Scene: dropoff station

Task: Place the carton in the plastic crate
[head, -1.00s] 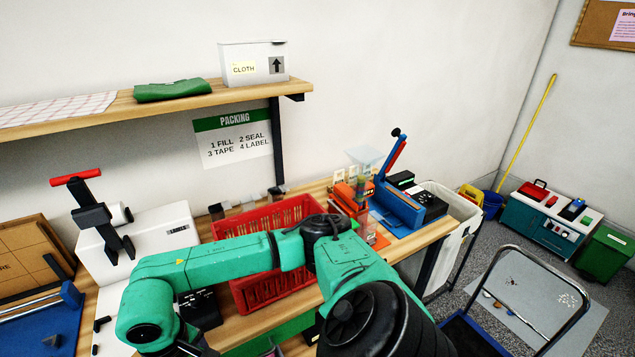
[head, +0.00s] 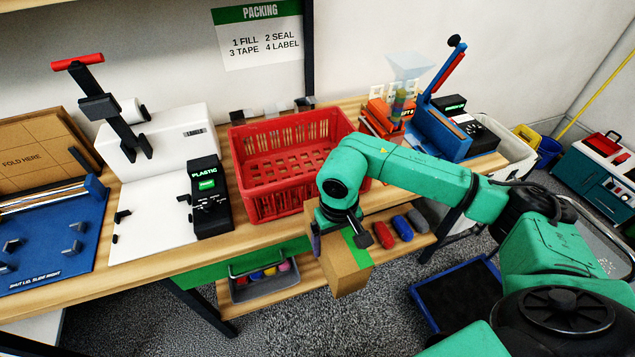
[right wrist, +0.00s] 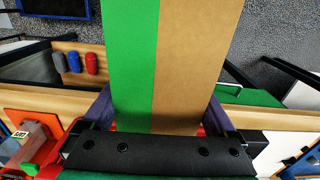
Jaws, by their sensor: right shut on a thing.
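The carton (head: 345,268) is a brown box with a green stripe. My right gripper (head: 338,232) is shut on it and holds it in the air in front of the table's front edge. In the right wrist view the carton (right wrist: 185,60) fills the middle, between the two fingers of my right gripper (right wrist: 160,115). The red plastic crate (head: 264,203) stands on the table, behind and left of the carton, and looks empty. The carton is apart from the crate. My left gripper is not in view.
A bag sealer with a black panel (head: 208,195) stands left of the crate. An orange device (head: 380,118) and a blue press (head: 440,128) stand to its right. A lower shelf holds a grey bin (head: 262,285) and several coloured rolls (head: 403,228).

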